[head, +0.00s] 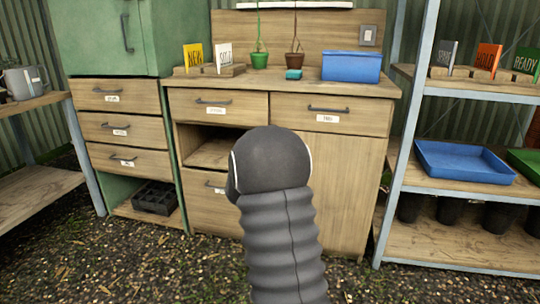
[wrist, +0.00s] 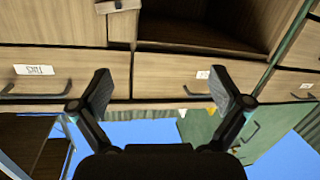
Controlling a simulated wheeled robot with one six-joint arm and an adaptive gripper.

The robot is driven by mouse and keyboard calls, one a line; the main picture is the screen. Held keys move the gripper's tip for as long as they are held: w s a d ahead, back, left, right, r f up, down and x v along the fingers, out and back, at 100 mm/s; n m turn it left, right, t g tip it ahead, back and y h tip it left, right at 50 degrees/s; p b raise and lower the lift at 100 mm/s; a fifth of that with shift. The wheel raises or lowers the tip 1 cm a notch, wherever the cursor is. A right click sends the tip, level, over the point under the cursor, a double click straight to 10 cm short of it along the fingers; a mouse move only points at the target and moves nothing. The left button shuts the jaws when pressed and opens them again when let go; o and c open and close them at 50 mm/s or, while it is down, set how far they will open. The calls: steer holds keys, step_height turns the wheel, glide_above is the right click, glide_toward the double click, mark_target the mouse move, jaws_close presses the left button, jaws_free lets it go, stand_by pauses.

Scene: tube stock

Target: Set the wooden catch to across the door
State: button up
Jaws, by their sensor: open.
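The wooden catch (wrist: 126,6) shows at the top edge of the wrist view, partly cut off, as a short pale bar with a dark spot. It lies roughly sideways over the narrow post beside the door, and its left end seems to overlap the door's edge. The plain wooden door (wrist: 50,22) also shows in the head view (head: 335,185), where my arm hides the catch. My gripper (wrist: 160,90) is open and empty, its fingers wide apart before the drawer fronts and apart from the catch. The head view hides the fingers.
An open compartment (head: 208,154) lies left of the post. Drawers with protruding dark handles (head: 326,109) run above it and the door. A blue box (head: 351,67) and small pots stand on the bench top. A metal shelf with a blue tray (head: 462,163) stands close on the right.

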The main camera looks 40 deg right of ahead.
steer(key=d+f+m+g+h, duration=0.1)
steer(key=d+f+h, duration=0.25)
steer(key=d, duration=0.35)
steer(key=x, duration=1.3)
steer(key=shift+d+f+p, duration=0.2)
steer(key=shift+f+p, duration=0.15)
steer(key=shift+f, duration=0.2)
steer(key=c, duration=0.9)
steer(key=shift+o, duration=0.2)
steer(key=shift+f+m, duration=0.1)
steer(key=shift+m, duration=0.2)
